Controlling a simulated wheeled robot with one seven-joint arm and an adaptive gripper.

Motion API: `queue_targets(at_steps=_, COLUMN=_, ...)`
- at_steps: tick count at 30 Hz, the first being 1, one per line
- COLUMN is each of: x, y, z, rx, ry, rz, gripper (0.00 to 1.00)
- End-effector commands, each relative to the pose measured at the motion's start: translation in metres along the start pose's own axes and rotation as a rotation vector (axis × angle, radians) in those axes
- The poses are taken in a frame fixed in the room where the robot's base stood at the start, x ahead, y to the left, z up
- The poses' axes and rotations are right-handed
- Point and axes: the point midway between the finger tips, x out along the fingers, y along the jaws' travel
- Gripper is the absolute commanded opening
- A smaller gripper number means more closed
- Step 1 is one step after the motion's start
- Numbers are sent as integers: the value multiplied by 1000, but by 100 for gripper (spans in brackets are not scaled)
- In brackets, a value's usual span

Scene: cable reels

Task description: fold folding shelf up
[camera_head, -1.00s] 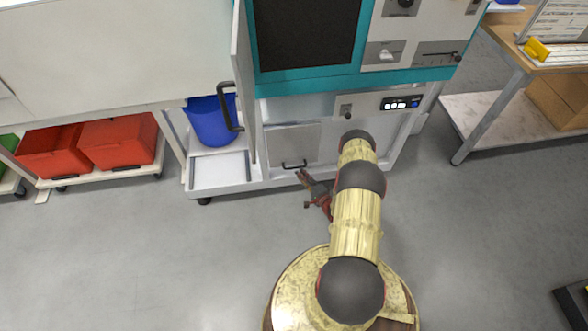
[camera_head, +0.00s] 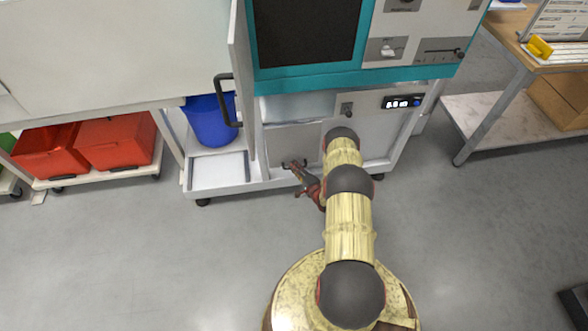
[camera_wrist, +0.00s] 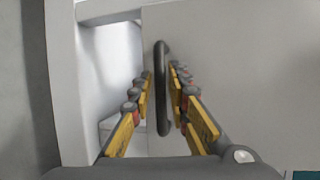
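A light grey panel (camera_head: 288,141) with a dark handle at its lower edge is in the lower front of the white cabinet; I take it to be the folding shelf. In the wrist view the panel (camera_wrist: 240,75) fills the right side, and its dark bar handle (camera_wrist: 161,115) stands between my fingers. My gripper (camera_wrist: 160,78) is open around the handle, with a yellow-padded finger on each side and small gaps visible. In the head view my gripper (camera_head: 294,166) is at the handle, partly covering it.
A tall white door with a black handle (camera_head: 226,101) stands just left of the panel. A blue bin (camera_head: 208,122) is behind it. Red bins (camera_head: 115,143) stand on a low trolley at left. A workbench (camera_head: 510,85) is at right.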

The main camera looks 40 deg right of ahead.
Motion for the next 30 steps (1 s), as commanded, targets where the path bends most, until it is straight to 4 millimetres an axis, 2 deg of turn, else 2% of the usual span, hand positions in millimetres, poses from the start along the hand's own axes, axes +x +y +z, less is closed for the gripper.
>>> queue_targets(at_steps=9, x=0, y=0, z=0, rx=0, ry=0, rz=0, gripper=0)
queue_targets(at_steps=30, x=-1, y=1, z=0, rx=1, ry=0, rz=2, gripper=0)
